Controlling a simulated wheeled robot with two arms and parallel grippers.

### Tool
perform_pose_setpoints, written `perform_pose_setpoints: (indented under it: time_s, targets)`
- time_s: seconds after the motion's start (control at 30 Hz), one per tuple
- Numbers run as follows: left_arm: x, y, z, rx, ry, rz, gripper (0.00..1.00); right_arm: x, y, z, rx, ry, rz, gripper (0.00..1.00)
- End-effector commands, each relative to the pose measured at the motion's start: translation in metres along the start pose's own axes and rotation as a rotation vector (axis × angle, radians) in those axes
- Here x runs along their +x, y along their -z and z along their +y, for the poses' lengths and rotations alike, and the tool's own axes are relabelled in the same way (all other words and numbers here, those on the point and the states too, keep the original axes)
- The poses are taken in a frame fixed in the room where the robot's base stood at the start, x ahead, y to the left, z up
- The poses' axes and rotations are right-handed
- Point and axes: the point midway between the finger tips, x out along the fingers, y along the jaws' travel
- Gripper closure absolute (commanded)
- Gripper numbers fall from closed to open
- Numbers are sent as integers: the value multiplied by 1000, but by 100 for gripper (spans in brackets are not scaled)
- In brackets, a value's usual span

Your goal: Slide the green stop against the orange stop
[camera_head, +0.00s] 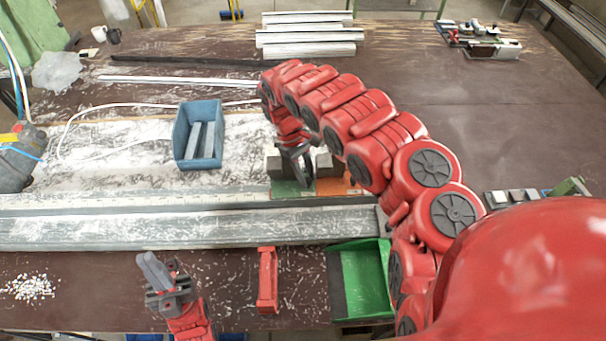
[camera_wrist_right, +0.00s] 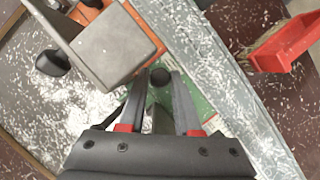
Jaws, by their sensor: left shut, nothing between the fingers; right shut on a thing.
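The green stop (camera_head: 290,188) lies on the bench along the grey profile rail, with a grey block on its left part. The orange stop (camera_head: 332,187) is just to its right and carries its own grey block. Their facing edges look very close; I cannot tell whether they touch. My right gripper (camera_head: 296,168) is down at the green stop. In the right wrist view its fingers (camera_wrist_right: 162,100) are shut around a dark knob on the green stop (camera_wrist_right: 196,104), beside the orange stop (camera_wrist_right: 146,38). My left gripper (camera_head: 155,272) is shut and empty at the front left.
A blue bin (camera_head: 181,138) with grey bars stands behind the rail (camera_head: 130,228). A red part (camera_head: 267,278) and a green tray (camera_head: 362,280) are in front. White pellets (camera_head: 28,288) lie at the front left. Aluminium profiles (camera_head: 305,42) lie at the back.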

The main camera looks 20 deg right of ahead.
Motion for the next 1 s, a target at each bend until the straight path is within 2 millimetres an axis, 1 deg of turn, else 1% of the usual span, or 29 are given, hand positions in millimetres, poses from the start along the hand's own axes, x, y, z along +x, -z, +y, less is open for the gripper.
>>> perform_pose_setpoints:
  time_s: [0.07, 0.1, 0.23, 0.27, 1.0]
  targets:
    - [0, 0, 0, 0, 0, 0, 100, 1, -3, 3, 5, -3, -8, 100]
    - [0, 0, 0, 0, 0, 0, 100, 1, -3, 3, 5, -3, -7, 64]
    - [0, 0, 0, 0, 0, 0, 100, 1, -2, 3, 4, -2, -6, 40]
    - [0, 0, 0, 0, 0, 0, 100, 1, -2, 3, 4, -2, -6, 39]
    - [0, 0, 0, 0, 0, 0, 100, 0, -2, 3, 4, -4, -3, 39]
